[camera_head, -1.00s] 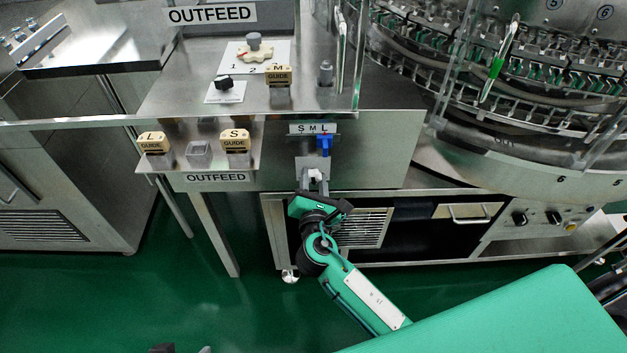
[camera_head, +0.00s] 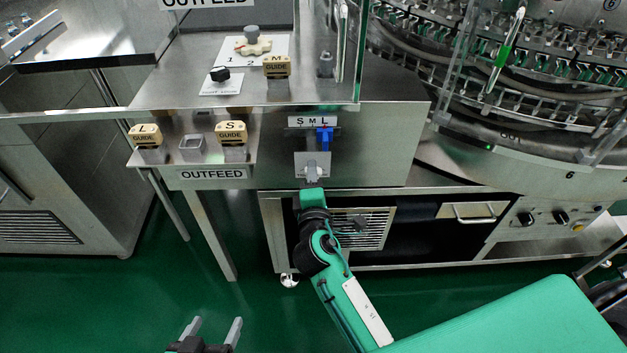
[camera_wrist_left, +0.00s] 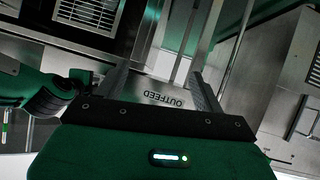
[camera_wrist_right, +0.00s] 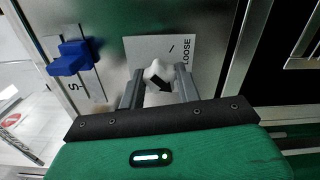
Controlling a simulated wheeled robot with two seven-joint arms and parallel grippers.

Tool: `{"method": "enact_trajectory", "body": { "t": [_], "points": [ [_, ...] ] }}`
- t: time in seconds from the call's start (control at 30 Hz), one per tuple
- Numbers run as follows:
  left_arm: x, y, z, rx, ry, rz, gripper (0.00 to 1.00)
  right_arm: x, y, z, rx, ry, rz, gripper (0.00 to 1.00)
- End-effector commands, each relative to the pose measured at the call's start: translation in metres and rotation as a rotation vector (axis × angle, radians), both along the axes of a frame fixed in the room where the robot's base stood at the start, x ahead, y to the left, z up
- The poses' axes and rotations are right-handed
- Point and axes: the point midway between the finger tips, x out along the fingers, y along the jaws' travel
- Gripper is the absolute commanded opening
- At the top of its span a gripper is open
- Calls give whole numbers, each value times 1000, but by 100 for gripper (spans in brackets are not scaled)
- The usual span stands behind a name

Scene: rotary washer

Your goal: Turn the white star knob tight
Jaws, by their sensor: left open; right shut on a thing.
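The white star knob (camera_wrist_right: 157,72) sits on a white plate marked LOOSE on the front steel panel, in the right wrist view. A black arrow shows on its face. In the head view the plate (camera_head: 301,162) is below the S M L label. My right gripper (camera_wrist_right: 158,88) is shut on the knob, one finger on each side; it reaches up from below in the head view (camera_head: 312,175). My left gripper (camera_head: 213,326) is open and empty at the bottom of the head view, low in front of the outfeed. Its spread fingers also show in the left wrist view (camera_wrist_left: 160,78).
A blue slider (camera_head: 324,138) is just above the knob. The outfeed shelf (camera_head: 205,165) holds guide blocks L (camera_head: 145,134) and S (camera_head: 231,131). A beige star knob (camera_head: 253,41) is on the upper panel. The glass guard and rotary washer (camera_head: 500,100) stand at right.

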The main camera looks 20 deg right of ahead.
Motion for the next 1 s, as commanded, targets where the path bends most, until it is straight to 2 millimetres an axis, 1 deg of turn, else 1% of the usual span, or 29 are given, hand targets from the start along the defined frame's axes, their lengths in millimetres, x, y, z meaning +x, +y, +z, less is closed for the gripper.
{"method": "enact_trajectory", "body": {
  "t": [0.03, 0.2, 0.4, 0.63, 1.0],
  "points": [
    [0, -4, -3, -13, -19, -2, 69, 0, 0, -3, 36, -6, -3, 11],
    [1, -13, 1, -57, -87, -5, 69, -1, 0, -3, 136, -36, -1, 11],
    [2, -20, 4, -91, -137, -6, 69, 0, 0, -3, 212, -57, -2, 11],
    [1, -23, 5, -106, -160, -6, 69, 0, 0, -2, 248, -67, -1, 11],
    [2, -23, 6, -108, -161, -6, 69, 0, 0, -2, 252, -68, -1, 11]
  ]
}}
